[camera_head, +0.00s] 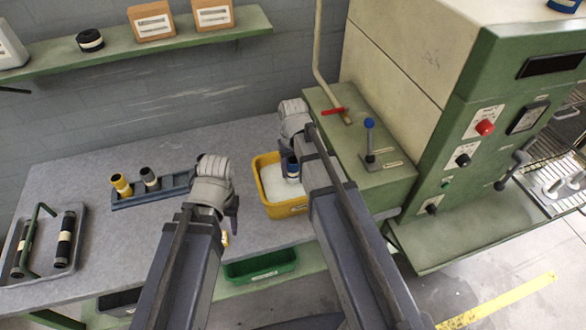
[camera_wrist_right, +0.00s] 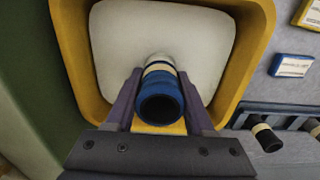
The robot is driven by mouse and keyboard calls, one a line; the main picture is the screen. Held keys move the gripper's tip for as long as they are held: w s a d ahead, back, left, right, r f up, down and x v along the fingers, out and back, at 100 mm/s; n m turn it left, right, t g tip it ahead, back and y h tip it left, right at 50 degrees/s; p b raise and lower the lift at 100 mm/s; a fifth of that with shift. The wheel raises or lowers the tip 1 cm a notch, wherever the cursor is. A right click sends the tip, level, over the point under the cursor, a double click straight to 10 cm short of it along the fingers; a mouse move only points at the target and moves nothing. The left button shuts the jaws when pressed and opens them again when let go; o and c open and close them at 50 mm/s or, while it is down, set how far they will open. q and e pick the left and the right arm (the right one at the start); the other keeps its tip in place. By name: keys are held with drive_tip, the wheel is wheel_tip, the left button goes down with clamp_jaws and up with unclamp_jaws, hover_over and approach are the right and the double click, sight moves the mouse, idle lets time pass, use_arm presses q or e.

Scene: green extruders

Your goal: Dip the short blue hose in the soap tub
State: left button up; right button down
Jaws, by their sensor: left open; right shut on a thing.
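The short blue hose (camera_wrist_right: 160,98) with a cream band is between the fingers of my right gripper (camera_wrist_right: 158,105), which is shut on it. In the head view the hose (camera_head: 292,168) shows beside my right gripper (camera_head: 290,160), over the yellow soap tub (camera_head: 287,211). The tub also shows in the right wrist view (camera_wrist_right: 255,50), filled with whitish soap. The hose's far end meets the pale soap area; how deep it sits is hidden. My left gripper (camera_head: 230,225) is open over the table, left of the tub; its fingers are mostly hidden by the arm.
A dark rack (camera_head: 125,201) with a yellow hose (camera_head: 121,184) and a black hose (camera_head: 149,178) lies left of my left gripper. The green machine (camera_head: 385,183) with a blue-knobbed lever (camera_head: 369,140) stands right of the tub.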

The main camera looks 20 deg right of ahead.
wheel_tip(320, 180, up, 8)
drive_tip(key=p, duration=0.7)
drive_tip(key=shift+r+p, duration=0.2)
drive_tip(key=shift+p, duration=0.1)
drive_tip(key=shift+f, duration=0.1)
idle(0.4)
